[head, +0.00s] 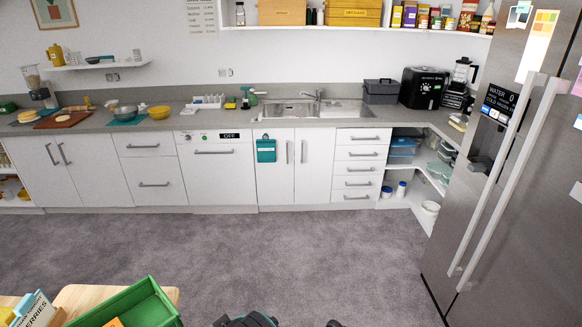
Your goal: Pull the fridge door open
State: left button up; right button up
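The steel side-by-side fridge (462,225) stands at the right edge, cut off by the frame. Its two doors look shut. Two long pale bar handles run side by side down the front: the left handle (493,175) and the right handle (518,174). The left door carries a water dispenser with a dark panel (500,104). Neither gripper can be made out. Only dark and teal parts, probably mine, show at the bottom edge, well apart from the fridge and its handles.
Open grey carpet (300,252) lies before the fridge and the white cabinets (225,180). A wooden table (95,297) with a green tray (150,303) stands at the lower left. Open corner shelves (415,197) sit left of the fridge.

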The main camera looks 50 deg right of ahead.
aim_at(525, 269)
jog(key=z, duration=3.35)
jog(key=i+j+z, duration=0.5)
jog(key=i+j, duration=0.95)
jog(key=i, duration=0.05)
